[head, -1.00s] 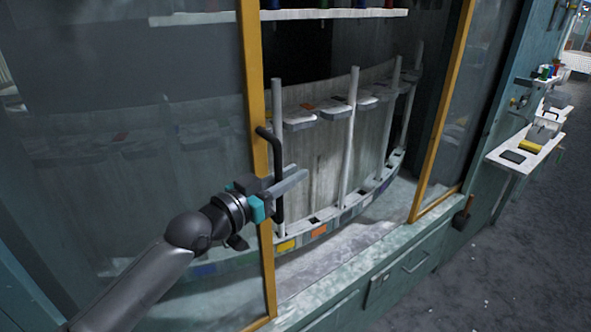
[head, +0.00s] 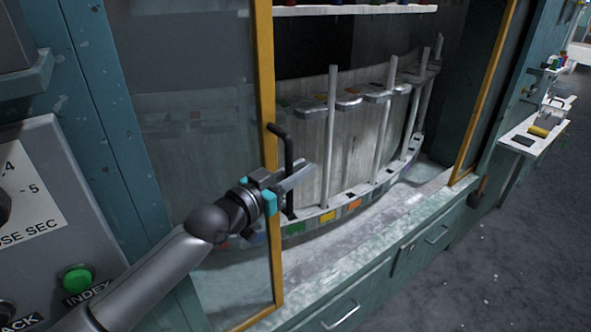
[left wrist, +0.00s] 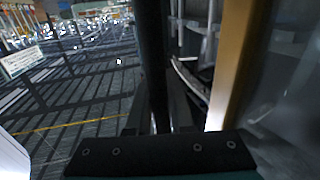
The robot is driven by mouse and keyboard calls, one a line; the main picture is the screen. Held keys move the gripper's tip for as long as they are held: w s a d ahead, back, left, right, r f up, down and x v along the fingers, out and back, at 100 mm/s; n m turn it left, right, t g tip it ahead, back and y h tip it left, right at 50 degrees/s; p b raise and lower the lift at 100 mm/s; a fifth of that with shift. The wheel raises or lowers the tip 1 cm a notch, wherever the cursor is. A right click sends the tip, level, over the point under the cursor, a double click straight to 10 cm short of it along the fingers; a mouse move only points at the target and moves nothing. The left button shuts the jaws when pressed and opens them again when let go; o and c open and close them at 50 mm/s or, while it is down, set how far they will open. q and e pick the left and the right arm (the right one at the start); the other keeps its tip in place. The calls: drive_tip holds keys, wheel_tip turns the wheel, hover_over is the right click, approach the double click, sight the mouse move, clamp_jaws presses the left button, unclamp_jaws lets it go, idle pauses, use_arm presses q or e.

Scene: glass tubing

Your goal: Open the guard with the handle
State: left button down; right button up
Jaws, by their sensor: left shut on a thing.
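The guard (head: 195,130) is a glass panel with a yellow edge frame, on the left of the machine's opening in the head view. Its black upright handle (head: 287,155) stands on that yellow frame. My left gripper (head: 300,180) is shut on the lower part of the handle. In the left wrist view the dark handle bar (left wrist: 153,55) runs between my fingers, next to the yellow frame (left wrist: 235,60). The opening to the right of the guard is clear. My right gripper is not in view.
Inside the opening is a curved carousel with upright white posts (head: 331,140) and coloured tiles along its rim. A second yellow frame (head: 490,100) bounds the opening on the right. A control box (head: 40,230) with a green button is at left. Drawers (head: 345,310) lie below.

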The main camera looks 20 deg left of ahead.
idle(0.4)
use_arm(q)
drive_tip(key=c, duration=0.8)
unclamp_jaws()
drive_tip(key=shift+s, duration=0.1)
drive_tip(key=p+v, duration=0.6)
drive_tip(key=v, duration=0.9)
drive_tip(key=shift+s, duration=0.1)
